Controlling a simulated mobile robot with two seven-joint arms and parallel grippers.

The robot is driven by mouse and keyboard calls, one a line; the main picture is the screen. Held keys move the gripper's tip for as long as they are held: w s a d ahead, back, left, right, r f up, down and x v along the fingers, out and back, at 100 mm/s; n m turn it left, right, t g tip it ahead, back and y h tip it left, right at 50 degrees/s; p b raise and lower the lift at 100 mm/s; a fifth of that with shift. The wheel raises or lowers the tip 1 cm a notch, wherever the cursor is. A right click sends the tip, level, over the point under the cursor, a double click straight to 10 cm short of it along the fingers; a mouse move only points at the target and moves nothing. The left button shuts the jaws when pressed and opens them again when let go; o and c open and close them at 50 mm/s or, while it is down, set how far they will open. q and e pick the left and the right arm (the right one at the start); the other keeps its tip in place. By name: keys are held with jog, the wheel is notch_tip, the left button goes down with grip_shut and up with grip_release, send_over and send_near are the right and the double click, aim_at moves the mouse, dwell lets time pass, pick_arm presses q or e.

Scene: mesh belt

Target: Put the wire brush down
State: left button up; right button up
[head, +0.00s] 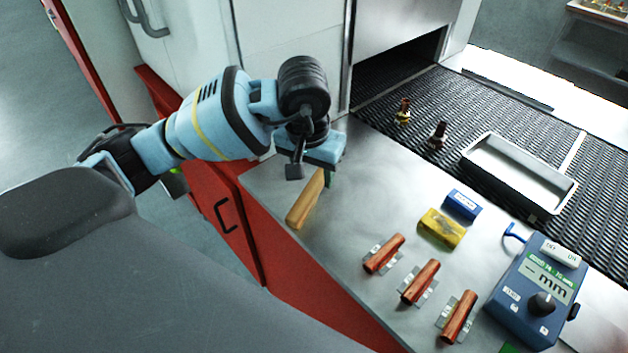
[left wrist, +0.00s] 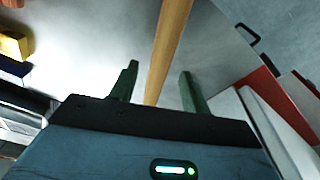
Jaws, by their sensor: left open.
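The wire brush (head: 306,203) shows as a long wooden handle at the left edge of the steel table; it seems to lie on the top. Its far end is hidden under my left gripper (head: 312,176). In the left wrist view the wooden handle (left wrist: 168,45) runs between the two green fingers of the left gripper (left wrist: 159,72), with gaps on both sides. The left gripper is open around the handle and does not clamp it. The bristles are not visible. My right gripper is not in view.
Behind is the mesh belt (head: 400,135) with a metal tray (head: 517,172). Bare steel (head: 355,205) lies right of the brush.

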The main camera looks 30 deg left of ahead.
aim_at(310, 190)
pick_arm(q)
notch_tip(310, 190, up, 8)
jog(key=s, duration=0.1)
jog(key=shift+s, duration=0.15)
jog(key=shift+f, duration=0.15)
dwell(0.4)
